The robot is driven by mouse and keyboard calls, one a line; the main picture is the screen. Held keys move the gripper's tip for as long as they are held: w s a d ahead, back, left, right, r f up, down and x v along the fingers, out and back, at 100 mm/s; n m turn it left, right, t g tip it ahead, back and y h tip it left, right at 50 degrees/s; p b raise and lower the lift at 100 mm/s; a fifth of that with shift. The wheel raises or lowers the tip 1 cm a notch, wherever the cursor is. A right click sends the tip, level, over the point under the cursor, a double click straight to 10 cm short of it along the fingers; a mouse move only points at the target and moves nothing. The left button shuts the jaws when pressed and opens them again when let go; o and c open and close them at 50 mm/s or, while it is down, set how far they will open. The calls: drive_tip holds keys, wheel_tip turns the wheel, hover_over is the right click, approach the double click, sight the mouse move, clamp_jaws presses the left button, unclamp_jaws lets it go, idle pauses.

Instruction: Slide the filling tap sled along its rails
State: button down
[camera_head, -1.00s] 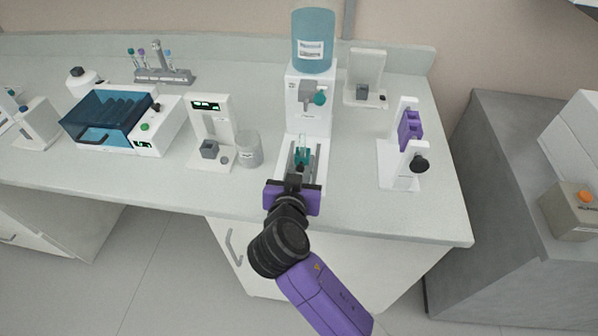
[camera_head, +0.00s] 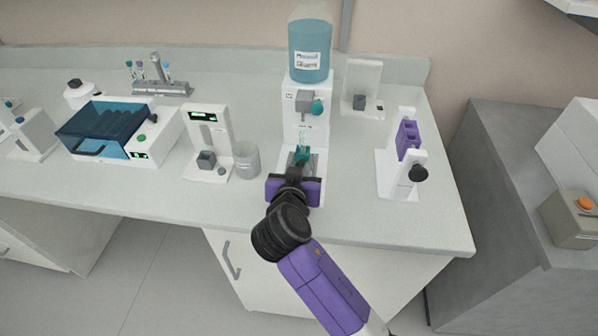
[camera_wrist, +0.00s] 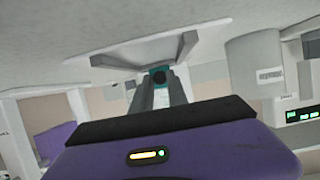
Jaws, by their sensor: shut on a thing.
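The filling tap sled (camera_head: 301,155) is a small teal block carrying a clear tube, on a white base with grey rails (camera_head: 318,162). It stands in front of the white tap stand (camera_head: 304,128), close below the tap (camera_head: 305,103) with its teal knob. My gripper (camera_head: 296,171) reaches in from the front and hides the near end of the base. The wrist view looks upside down; there my gripper (camera_wrist: 160,82) is shut on the dark knob at the front of the teal sled (camera_wrist: 157,69), between the two rails (camera_wrist: 186,46).
A blue bottle (camera_head: 310,52) sits on the tap stand. Left are a glass beaker (camera_head: 246,161), a white device with a green display (camera_head: 207,140) and a blue-lidded box (camera_head: 103,130). Right is a white stand with a purple part (camera_head: 407,138). The counter between them is clear.

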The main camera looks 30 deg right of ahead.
drive_tip(key=c, duration=1.3)
unclamp_jaws()
drive_tip(key=shift+w+d, duration=0.15)
drive_tip(key=shift+b+v, duration=0.4)
drive_tip(key=shift+v, duration=3.55)
